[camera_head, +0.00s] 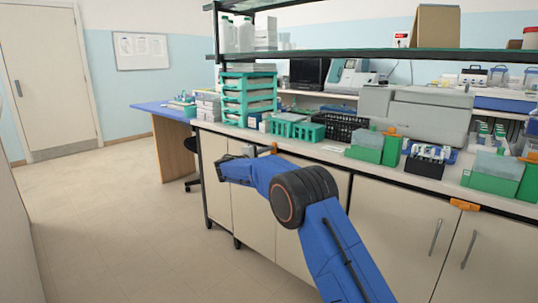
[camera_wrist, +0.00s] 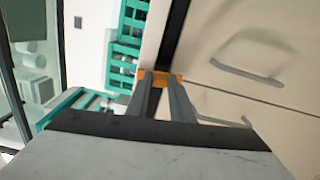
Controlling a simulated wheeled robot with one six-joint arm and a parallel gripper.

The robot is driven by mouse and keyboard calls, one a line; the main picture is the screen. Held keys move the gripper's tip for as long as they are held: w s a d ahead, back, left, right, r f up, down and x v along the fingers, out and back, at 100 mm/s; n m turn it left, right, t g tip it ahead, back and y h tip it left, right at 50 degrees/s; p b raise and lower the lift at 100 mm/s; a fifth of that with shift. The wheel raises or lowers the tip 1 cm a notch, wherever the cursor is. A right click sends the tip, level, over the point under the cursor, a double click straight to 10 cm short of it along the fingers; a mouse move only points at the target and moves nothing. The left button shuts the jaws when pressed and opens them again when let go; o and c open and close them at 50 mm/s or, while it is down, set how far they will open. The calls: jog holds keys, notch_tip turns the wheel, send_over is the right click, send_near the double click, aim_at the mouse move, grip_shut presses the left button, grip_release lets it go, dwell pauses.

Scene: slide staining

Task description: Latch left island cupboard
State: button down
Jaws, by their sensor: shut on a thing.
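The orange latch (camera_wrist: 151,76) sits at the top edge of the cupboard doors, under the bench top. My gripper (camera_wrist: 161,80) is shut on it, with one finger on each side. The left island cupboard (camera_head: 252,216) has cream doors, partly covered by my arm. Its doors look closed. In the wrist view, a cupboard door (camera_wrist: 285,45) with a grey bar handle (camera_wrist: 247,77) lies to the right.
A second orange latch (camera_head: 464,204) sits above the right cupboard doors (camera_head: 400,230). Green racks (camera_head: 248,95) and a dark crate (camera_head: 340,127) stand on the bench top near my gripper. A shelf (camera_head: 400,55) runs above. The floor (camera_head: 120,225) at left is clear.

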jog(key=shift+f+m, duration=0.1)
jog(key=shift+m, duration=0.5)
jog(key=c, duration=1.6)
grip_release()
jog(key=shift+o, duration=0.2)
jog(key=shift+s, duration=0.1)
jog(key=v, duration=1.7)
jog(key=shift+a, duration=0.2)
